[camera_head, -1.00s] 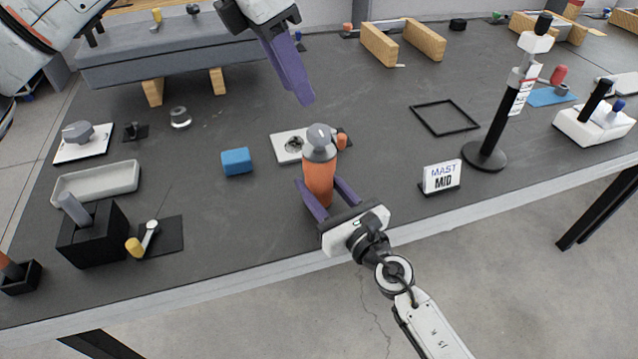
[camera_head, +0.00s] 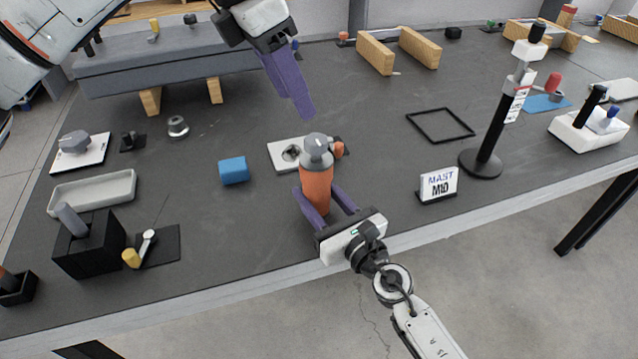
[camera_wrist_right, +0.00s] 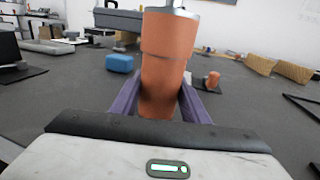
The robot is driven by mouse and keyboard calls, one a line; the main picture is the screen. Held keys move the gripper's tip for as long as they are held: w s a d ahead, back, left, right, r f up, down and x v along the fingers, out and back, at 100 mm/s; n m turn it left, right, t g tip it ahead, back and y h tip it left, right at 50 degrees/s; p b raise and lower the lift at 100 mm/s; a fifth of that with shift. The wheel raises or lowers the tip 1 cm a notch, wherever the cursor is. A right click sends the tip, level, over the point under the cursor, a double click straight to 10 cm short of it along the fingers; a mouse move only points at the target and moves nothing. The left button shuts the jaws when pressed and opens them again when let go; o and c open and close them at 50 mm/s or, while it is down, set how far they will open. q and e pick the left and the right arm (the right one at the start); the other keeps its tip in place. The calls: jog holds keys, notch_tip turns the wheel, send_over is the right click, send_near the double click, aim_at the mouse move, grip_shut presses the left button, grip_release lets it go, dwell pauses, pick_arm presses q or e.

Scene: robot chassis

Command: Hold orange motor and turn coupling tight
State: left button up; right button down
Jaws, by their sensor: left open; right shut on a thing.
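The orange motor (camera_head: 317,188) stands upright near the middle of the table, with a grey coupling (camera_head: 317,148) on its top. My right gripper (camera_head: 327,205) is shut on the motor's lower body from the front, one purple finger on each side. The motor (camera_wrist_right: 166,65) fills the middle of the right wrist view, where its top is cut off. My left gripper (camera_head: 299,108) is above and behind the motor, its purple fingers pointing down and apart from the coupling. The fingers overlap in the head view, so the gap between them is hard to see.
A white plate (camera_head: 279,158) with a round fitting lies just behind the motor. A blue block (camera_head: 234,170) sits to its left, and a MAST MID sign (camera_head: 438,184) to its right. A black mast stand (camera_head: 483,160) and a black square frame (camera_head: 440,126) are farther right.

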pick_arm(q)
notch_tip(320, 180, down, 5)
jog(key=s+d+m+g+h, duration=0.2)
jog(key=m+h, duration=0.1)
jog(key=h, duration=0.1)
jog(key=t+h, duration=0.6)
jog(key=h, duration=0.4)
send_near(316, 144)
jog(key=w+d, duration=0.2)
jog(key=x, duration=1.1)
jog(key=shift+w+d+n, duration=0.2)
jog(key=shift+d+n, duration=0.15)
jog(key=shift+n, duration=0.05)
jog(key=c, duration=1.1)
jog(key=shift+o, duration=0.2)
